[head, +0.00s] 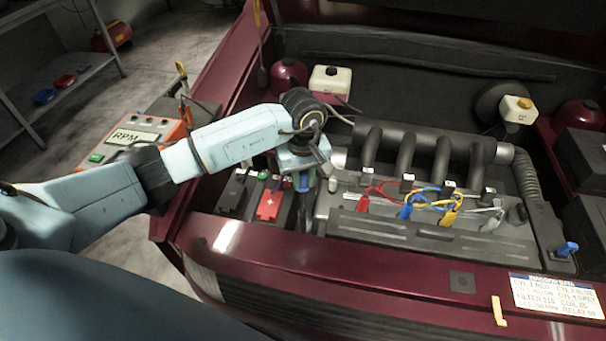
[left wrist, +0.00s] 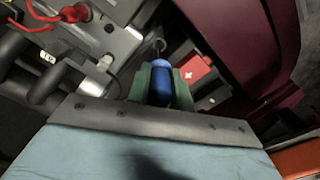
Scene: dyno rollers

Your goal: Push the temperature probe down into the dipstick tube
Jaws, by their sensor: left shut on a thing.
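My left gripper (head: 303,182) is over the engine bay, between the battery and the engine, pointing down. In the left wrist view its green-grey fingers are shut on the blue handle of the temperature probe (left wrist: 161,84). A thin dark stem or ring shows just beyond the handle. In the head view the blue handle shows only as a small patch below my wrist. The dipstick tube cannot be made out clearly, so I cannot tell how deep the probe sits. My right gripper is not in view.
The battery with its red cover (head: 270,205) is just left of the gripper. The engine (head: 400,235) with several coloured leads is to the right. Another blue-handled piece (head: 567,249) stands at the far right. An orange RPM tester (head: 135,137) rests on the left fender.

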